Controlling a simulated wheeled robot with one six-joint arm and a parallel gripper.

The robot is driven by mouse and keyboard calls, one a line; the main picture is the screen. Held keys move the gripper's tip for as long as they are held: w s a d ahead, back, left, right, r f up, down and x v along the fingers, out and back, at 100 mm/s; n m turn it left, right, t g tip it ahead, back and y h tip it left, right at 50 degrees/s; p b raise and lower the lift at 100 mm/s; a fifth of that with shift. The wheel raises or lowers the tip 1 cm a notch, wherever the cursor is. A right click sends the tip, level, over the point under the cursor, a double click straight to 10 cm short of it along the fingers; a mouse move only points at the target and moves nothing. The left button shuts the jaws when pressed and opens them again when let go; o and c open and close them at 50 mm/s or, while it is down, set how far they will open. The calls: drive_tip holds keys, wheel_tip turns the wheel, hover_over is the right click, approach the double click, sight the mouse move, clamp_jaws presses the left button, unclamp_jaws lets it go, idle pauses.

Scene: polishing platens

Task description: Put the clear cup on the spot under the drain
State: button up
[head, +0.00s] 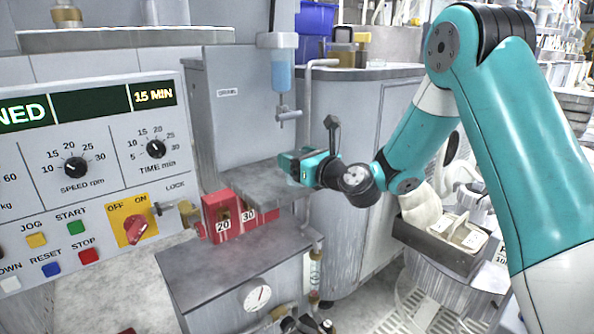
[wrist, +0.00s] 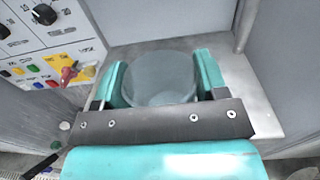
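The clear cup (wrist: 160,80) sits between the two teal fingers of my gripper (wrist: 160,82) in the wrist view, with a finger against each side. In the head view my gripper (head: 303,168) is over the grey ledge (head: 252,184), and the cup is mostly hidden by the fingers. I cannot tell whether the cup's base touches the ledge. The drain tap (head: 288,114) hangs above the ledge, under a clear vessel of blue liquid (head: 283,70). My gripper is below and slightly right of the tap. No marked spot can be made out.
A control panel (head: 95,165) with knobs and buttons stands at the left. Red blocks marked 20 and 30 (head: 235,218) are in front of the ledge. A thin grey pipe (head: 308,120) rises right of the tap. A grey tray (head: 440,243) is at the right.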

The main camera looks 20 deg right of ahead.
drive_tip(key=shift+c, duration=0.5)
drive_tip(key=shift+r, duration=0.1)
wheel_tip(320, 180, up, 19)
drive_tip(key=p, duration=1.1)
drive_tip(key=s+d+f+b, duration=0.2)
drive_tip(key=s+f+b, duration=0.1)
drive_tip(key=f, duration=0.5)
drive_tip(key=s+d+f+b, duration=0.3)
drive_tip(key=f+b, duration=0.1)
drive_tip(key=f, duration=0.3)
drive_tip(key=shift+h, duration=0.3)
drive_tip(key=p+x, duration=0.8)
drive_tip(key=x, duration=0.9)
drive_tip(key=shift+d, duration=0.1)
drive_tip(key=shift+w+f, duration=0.2)
drive_tip(key=shift+f+b, duration=0.55)
drive_tip(key=shift+f, duration=1.1)
